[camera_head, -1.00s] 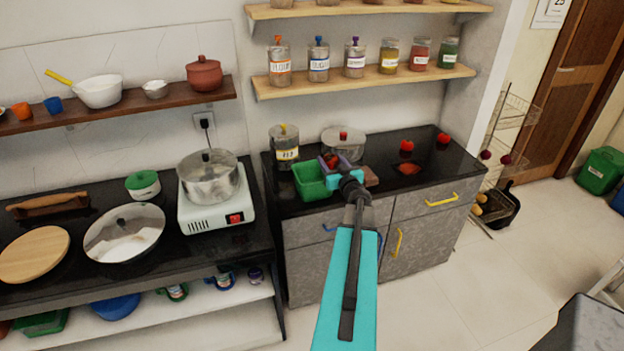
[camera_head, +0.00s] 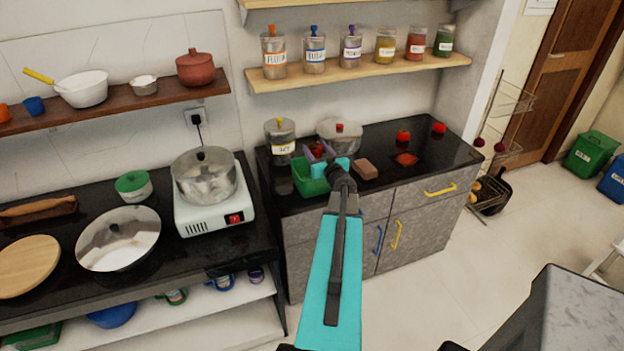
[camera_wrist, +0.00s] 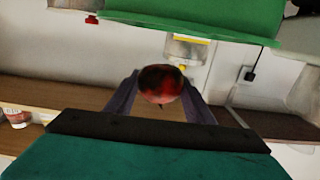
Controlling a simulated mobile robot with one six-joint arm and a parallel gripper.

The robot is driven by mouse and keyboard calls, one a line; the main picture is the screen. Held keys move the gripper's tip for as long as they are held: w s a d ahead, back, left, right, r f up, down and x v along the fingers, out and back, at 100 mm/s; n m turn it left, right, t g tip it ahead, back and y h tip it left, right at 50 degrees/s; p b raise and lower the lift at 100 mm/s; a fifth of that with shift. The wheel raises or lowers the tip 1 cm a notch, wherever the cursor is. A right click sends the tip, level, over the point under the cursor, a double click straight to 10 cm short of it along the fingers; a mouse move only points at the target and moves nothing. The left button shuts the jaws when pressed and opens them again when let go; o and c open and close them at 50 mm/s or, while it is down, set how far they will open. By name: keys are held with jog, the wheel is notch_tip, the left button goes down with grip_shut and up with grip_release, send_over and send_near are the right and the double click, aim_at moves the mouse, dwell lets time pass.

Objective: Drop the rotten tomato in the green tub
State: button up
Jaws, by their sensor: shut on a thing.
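My gripper (camera_head: 319,151) is shut on a dark red tomato with blackish patches, which shows between the two fingers in the wrist view (camera_wrist: 160,83). In the head view the tomato (camera_head: 317,147) is partly hidden by the fingers. The green tub (camera_head: 304,183) stands on the black counter, and my gripper overlaps its right and back part. A green rim, likely the tub, crosses the top of the wrist view (camera_wrist: 215,18). I cannot tell how high the tomato is above the tub, nor see inside the tub.
A glass jar (camera_head: 281,141) stands behind the tub, and a lidded pot (camera_head: 341,136) behind the gripper. A brown block (camera_head: 365,169) lies right of the gripper. Two bright red tomatoes (camera_head: 403,136) (camera_head: 439,128) sit further right. A shelf of jars (camera_head: 360,71) is above.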

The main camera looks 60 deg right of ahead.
jog(key=shift+s+f+b, duration=0.1)
jog(key=shift+f+b, duration=2.8)
jog(key=shift+b, duration=0.6)
jog(key=o, duration=1.2)
jog(key=shift+p+v, duration=2)
jog(key=shift+v, duration=4.85)
